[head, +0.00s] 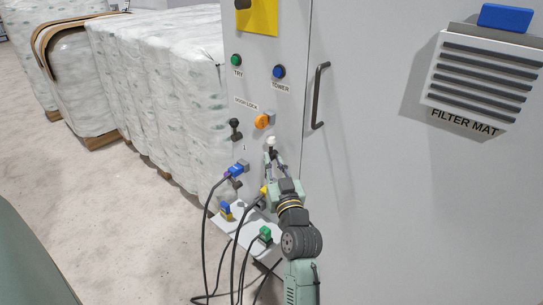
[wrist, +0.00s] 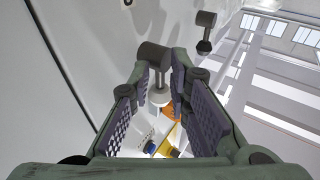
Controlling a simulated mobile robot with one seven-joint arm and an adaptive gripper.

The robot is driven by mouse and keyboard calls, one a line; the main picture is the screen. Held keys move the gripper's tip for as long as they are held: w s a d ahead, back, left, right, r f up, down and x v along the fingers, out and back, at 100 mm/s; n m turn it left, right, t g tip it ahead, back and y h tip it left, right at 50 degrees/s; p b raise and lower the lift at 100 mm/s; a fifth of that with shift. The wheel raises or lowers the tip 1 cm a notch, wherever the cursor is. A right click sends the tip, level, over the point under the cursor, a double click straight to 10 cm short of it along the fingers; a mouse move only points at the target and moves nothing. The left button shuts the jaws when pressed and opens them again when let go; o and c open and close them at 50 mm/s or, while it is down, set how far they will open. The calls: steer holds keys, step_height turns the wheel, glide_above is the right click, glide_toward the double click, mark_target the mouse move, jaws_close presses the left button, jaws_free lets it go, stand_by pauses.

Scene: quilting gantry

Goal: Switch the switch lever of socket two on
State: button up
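Two switch levers stand on the grey cabinet front. One has a white knob (head: 271,141) and sits at my gripper; it shows in the wrist view (wrist: 159,97) on a dark grey pivot. The other has a black knob (head: 235,124) and is to its left; it shows at upper right in the wrist view (wrist: 204,47). My gripper (head: 272,158) is open, fingers (wrist: 161,78) on both sides of the white-knobbed lever, with gaps visible. Below the levers, a blue plug (head: 237,169) and a yellow plug (head: 264,190) are at the panel. I cannot read socket numbers.
Green (head: 236,60) and blue (head: 279,72) buttons are higher. A door handle (head: 319,96) is at right. Black cables hang left of my arm; a green plug (head: 265,234) sits low.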

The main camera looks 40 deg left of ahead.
steer(key=v, duration=0.8)
steer(key=shift+d, duration=0.15)
steer(key=shift+s+r, duration=0.1)
